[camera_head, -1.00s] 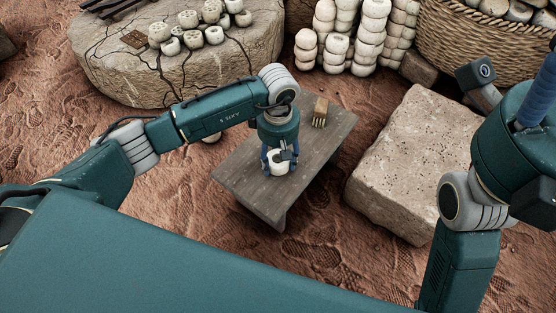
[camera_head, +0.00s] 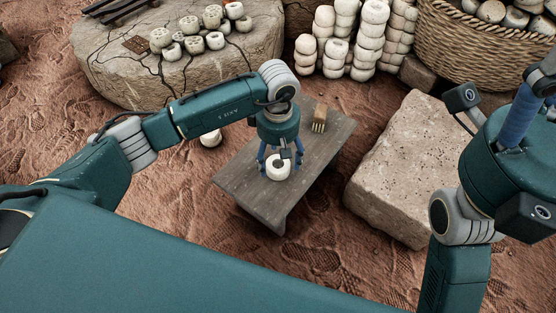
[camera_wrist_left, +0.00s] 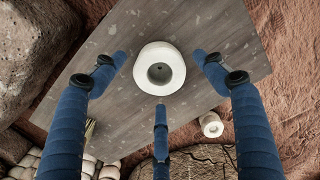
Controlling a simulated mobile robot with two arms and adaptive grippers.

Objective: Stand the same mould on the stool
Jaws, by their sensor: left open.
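A white, round mould (camera_head: 278,171) with a dark hole in its top stands on the grey wooden stool (camera_head: 245,193). In the left wrist view the mould (camera_wrist_left: 172,58) rests hole-side up on the stool top (camera_wrist_left: 120,120). My left gripper (camera_head: 280,158) is open right above the mould, its blue fingers spread around it. In the wrist view the fingertips show gaps to the mould. My right gripper (camera_head: 522,115) is only partly in view at the right, with blue fingers raised; its opening cannot be made out.
A brush (camera_head: 319,119) lies at the stool's far end. Another white mould (camera_head: 210,138) is on the ground left of the stool. A stone block (camera_head: 400,180) stands to the right. Several moulds sit on a cracked round slab (camera_head: 120,75); stacks (camera_head: 372,40) and a basket (camera_head: 470,50) are behind.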

